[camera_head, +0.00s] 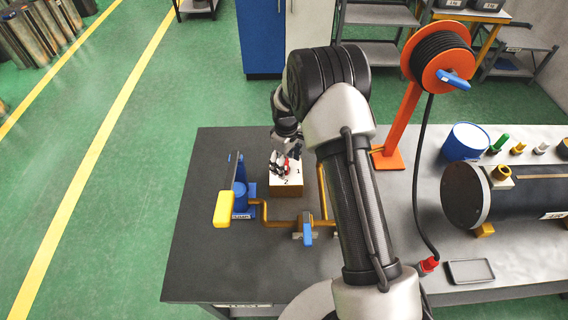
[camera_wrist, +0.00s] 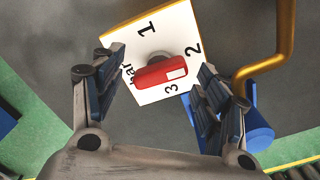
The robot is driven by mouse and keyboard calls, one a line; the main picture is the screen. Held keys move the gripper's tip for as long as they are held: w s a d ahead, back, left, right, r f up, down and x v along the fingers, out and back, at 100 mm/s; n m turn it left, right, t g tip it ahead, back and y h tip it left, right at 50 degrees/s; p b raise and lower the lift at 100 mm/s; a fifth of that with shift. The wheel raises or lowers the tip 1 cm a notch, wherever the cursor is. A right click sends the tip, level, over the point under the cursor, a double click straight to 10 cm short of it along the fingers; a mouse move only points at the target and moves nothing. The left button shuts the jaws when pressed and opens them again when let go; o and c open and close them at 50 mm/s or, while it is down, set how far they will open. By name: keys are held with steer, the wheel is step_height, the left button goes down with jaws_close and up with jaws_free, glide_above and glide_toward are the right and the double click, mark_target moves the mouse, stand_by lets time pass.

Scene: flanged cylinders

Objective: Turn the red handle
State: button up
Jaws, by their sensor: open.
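The red handle (camera_wrist: 160,72) is a short bar on a white plate (camera_wrist: 120,33) marked 1, 2, 3 and "bar" in the wrist view. It lies nearly level, its right end pointing between the 2 and the 3. My gripper (camera_wrist: 165,95) is open, with one finger on each side of the handle and gaps showing between. In the head view, the white-topped box (camera_head: 294,181) stands on the dark table, and my gripper (camera_head: 281,163) is over it, hiding most of the handle. I cannot tell how far above the handle the fingertips are.
A brass pipe (camera_wrist: 285,45) runs close to the right of the plate. In the head view, a yellow lever (camera_head: 223,209) and blue valve (camera_head: 307,229) sit nearby. An orange hose reel stand (camera_head: 394,125) and large flanged cylinder (camera_head: 515,197) are to the right. The table's left front is clear.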

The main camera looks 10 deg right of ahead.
mark_target(286, 164)
steer(key=shift+r+p, duration=1.5)
steer(key=shift+r, duration=1.4)
steer(key=shift+s+f, duration=0.15)
